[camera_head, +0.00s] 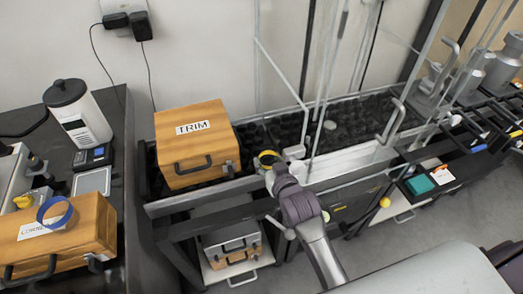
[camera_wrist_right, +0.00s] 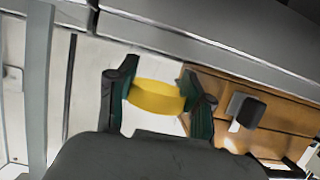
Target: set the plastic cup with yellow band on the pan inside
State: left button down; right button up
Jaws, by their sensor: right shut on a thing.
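The plastic cup with yellow band (camera_head: 268,156) is at the tip of my right gripper (camera_head: 272,164) in the head view, at the front edge of the dark bench. In the right wrist view the yellow band (camera_wrist_right: 156,97) sits between the two dark fingers of the right gripper (camera_wrist_right: 158,92), which is shut on it. The rest of the cup is hard to make out. A small grey disc (camera_head: 330,125), possibly the pan, shows behind the clear-walled frame, right of the cup; the gripper is apart from it. My left gripper is not in view.
A wooden TRIM box (camera_head: 196,146) stands close left of the cup. Thin upright frame posts (camera_head: 325,75) rise just right of my right gripper. Metal weights (camera_head: 462,72) stand at the far right. A blue ring (camera_head: 54,211) lies on another wooden box at left.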

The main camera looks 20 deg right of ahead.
aim_at(266, 156)
jog(key=shift+w, duration=0.7)
jog(key=w, duration=0.4)
jog(key=shift+a, duration=0.1)
jog(key=shift+s+f, duration=0.2)
jog(key=shift+f, duration=0.15)
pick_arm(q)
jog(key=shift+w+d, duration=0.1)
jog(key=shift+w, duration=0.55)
pick_arm(e)
jog(key=shift+r, duration=0.1)
jog(key=shift+f, duration=0.2)
jog(key=o, duration=0.6)
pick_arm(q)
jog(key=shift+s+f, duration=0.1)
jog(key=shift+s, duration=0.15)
pick_arm(e)
jog(key=shift+o, duration=0.2)
jog(key=shift+r, duration=0.15)
